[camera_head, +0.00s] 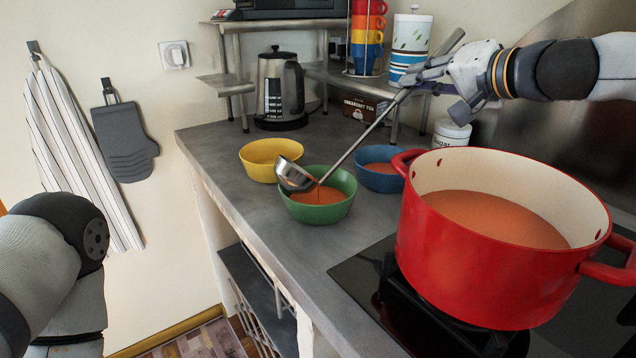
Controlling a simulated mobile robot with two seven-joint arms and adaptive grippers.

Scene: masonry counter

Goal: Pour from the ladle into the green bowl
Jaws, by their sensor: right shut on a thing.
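My right gripper (428,76) is shut on the handle of a metal ladle (295,174). The ladle slants down to the left, and its cup is tilted over the left part of the green bowl (320,211). A thin dark stream runs from the cup into the bowl, which holds orange-brown soup. A red pot (480,275) with the same soup stands at the right on the hob. My left arm shows at the lower left, but its gripper is out of view.
A yellow bowl (258,172) stands behind the green bowl, and a blue bowl (378,183) with soup stands to its right. A kettle (280,88), a mug stack (367,35) and a canister (410,48) stand farther back. The counter's left edge is free.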

